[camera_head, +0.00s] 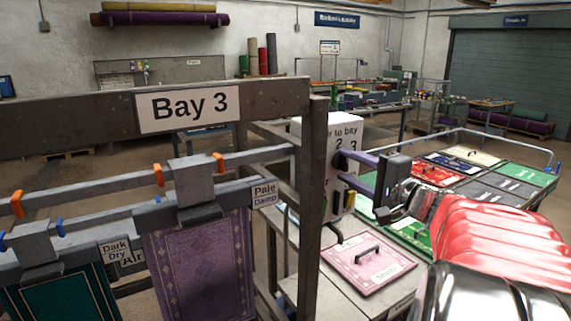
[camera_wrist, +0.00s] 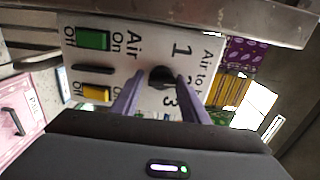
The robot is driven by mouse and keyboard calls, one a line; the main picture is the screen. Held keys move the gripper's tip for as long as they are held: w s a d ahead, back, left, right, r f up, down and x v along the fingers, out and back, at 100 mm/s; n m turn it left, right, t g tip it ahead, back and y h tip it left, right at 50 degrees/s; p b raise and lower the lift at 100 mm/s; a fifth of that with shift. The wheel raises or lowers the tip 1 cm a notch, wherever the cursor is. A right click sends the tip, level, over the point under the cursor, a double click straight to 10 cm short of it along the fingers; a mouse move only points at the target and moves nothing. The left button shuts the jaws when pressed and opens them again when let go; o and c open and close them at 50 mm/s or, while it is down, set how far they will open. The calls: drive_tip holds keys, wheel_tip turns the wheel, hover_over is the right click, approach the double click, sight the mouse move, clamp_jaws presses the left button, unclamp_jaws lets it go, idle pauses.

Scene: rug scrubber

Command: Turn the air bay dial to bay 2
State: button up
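The white control box (camera_head: 343,135) labelled for air to bay stands behind a frame post in the head view. In the wrist view its panel (camera_wrist: 125,38) shows the numbers 1, 2 and 3 beside a black round dial (camera_wrist: 160,74). My gripper (camera_head: 348,170) reaches the box from the right. In the wrist view the two purple fingers of my gripper (camera_wrist: 162,82) stand apart, with their tips at either side of the dial. I cannot tell whether they touch it. The fingers partly hide the dial, and its pointing direction is unclear.
The panel also has a green switch (camera_wrist: 93,40) and a yellow switch (camera_wrist: 96,93). The Bay 3 frame (camera_head: 60,122) with hanging rugs (camera_head: 203,262) fills the left foreground. A pink board (camera_head: 368,262) with a black handle lies below the box.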

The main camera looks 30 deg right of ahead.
drive_tip(key=o, duration=0.4)
drive_tip(key=shift+c, duration=0.2)
drive_tip(key=shift+s+r, duration=0.1)
drive_tip(key=shift+s, duration=0.1)
drive_tip(key=s, duration=1.3)
drive_tip(key=shift+s+d, duration=0.2)
drive_tip(key=shift+d, duration=0.05)
